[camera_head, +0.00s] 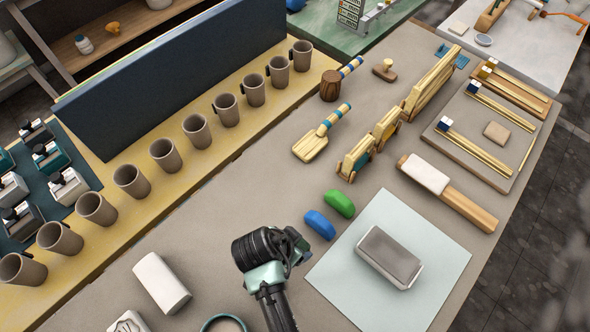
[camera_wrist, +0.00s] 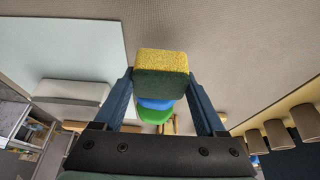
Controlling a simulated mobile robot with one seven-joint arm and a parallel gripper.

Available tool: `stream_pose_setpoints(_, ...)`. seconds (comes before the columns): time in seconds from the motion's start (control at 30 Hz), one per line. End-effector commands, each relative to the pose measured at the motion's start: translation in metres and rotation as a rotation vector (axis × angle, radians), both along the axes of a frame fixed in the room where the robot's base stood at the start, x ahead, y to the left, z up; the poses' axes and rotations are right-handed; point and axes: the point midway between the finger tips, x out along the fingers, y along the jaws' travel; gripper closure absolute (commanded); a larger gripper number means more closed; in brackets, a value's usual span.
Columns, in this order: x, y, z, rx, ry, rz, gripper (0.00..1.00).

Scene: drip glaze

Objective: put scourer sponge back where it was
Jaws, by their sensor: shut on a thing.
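The scourer sponge (camera_wrist: 161,73), yellow on one side and dark green on the other, is between the two fingers of my gripper (camera_wrist: 160,84) in the wrist view. The fingers are shut on its sides. In the head view my gripper (camera_head: 292,246) is over the grey table, left of the pale mat (camera_head: 335,277). The sponge cannot be made out there. I cannot tell from these frames whether the sponge touches the table.
A blue block (camera_head: 320,224) and a green block (camera_head: 340,203) lie close beyond my gripper. A grey-topped block (camera_head: 389,257) lies on the mat. A white block (camera_head: 161,283) is to the left. Several cups (camera_head: 131,181) line the yellow strip. Bare table separates them.

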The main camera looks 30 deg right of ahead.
Motion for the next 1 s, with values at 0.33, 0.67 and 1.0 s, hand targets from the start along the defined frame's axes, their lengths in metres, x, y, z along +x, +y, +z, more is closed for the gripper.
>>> stream_pose_setpoints(0.33,0.000,0.000,-0.037,0.000,0.001,0.002,0.72)
stream_pose_setpoints(0.67,0.000,0.000,-0.041,0.000,0.000,0.002,0.72)
stream_pose_setpoints(1.0,0.000,0.000,-0.040,0.000,0.000,0.002,0.00)
